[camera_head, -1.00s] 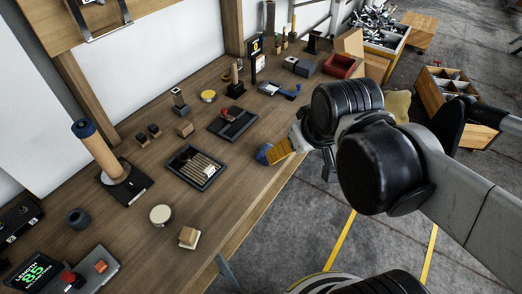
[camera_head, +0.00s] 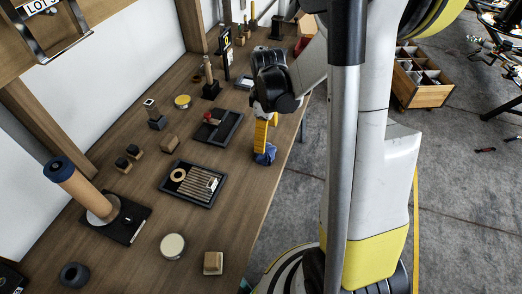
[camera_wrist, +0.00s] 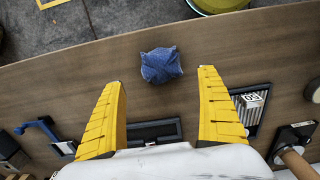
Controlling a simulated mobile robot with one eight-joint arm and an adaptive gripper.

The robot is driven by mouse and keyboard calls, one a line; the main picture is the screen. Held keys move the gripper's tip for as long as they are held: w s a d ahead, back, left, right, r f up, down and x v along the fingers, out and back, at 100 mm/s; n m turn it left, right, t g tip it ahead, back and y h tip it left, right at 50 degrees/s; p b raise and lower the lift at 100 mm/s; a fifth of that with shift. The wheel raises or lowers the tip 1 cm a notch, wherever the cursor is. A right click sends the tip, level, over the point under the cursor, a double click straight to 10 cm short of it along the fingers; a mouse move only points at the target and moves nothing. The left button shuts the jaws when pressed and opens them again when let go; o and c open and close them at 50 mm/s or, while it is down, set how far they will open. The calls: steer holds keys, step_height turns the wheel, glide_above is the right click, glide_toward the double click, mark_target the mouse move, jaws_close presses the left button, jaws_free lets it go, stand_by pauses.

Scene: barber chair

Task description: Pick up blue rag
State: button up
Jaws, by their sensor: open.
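The blue rag (camera_head: 265,154) is a small crumpled cloth on the wooden workbench (camera_head: 240,190), close to its right edge in the head view. In the wrist view the rag (camera_wrist: 160,65) lies just beyond and between the tips of my gripper's yellow fingers. My gripper (camera_wrist: 162,75) is open and empty, its two fingers wide apart. In the head view my gripper (camera_head: 264,145) points down right by the rag, partly overlapping it. I cannot tell whether a finger touches the rag.
A black tray with a red-handled tool (camera_head: 216,127) and a black tray of sticks (camera_head: 192,184) lie left of the rag. A round tin (camera_head: 172,246) and a wooden block (camera_head: 213,263) stand nearer. The bench strip around the rag is clear.

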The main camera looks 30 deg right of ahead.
mark_target(266, 149)
step_height(266, 149, down, 7)
steer(key=b, duration=0.3)
steer(key=shift+a+f, duration=0.1)
steer(key=shift+f, duration=0.1)
steer(key=shift+s+r, duration=0.1)
steer(key=shift+c, duration=0.5)
steer(key=c, duration=1.1)
